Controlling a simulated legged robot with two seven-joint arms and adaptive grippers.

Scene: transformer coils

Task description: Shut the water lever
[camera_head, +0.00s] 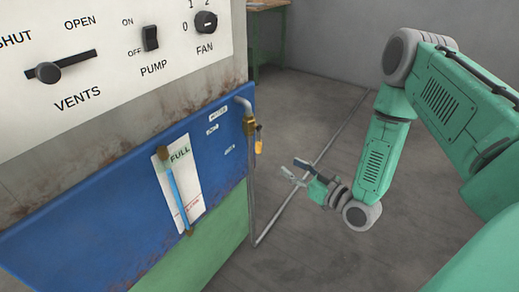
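The water lever (259,140) is a small yellow-orange handle on a brass valve (249,124). The valve sits on a grey pipe at the right edge of the blue panel, and the handle hangs down. My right gripper (292,171) is to the right of the lever and lower in the picture, apart from it. Its two fingers are spread with nothing between them. My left gripper is out of the picture.
The cabinet's white panel has a vents slider (60,67), a pump switch (150,38) and a fan knob (205,22). A level gauge (178,188) marked FULL is on the blue panel (110,215). A pipe (312,168) runs along the floor. A table (266,5) stands behind.

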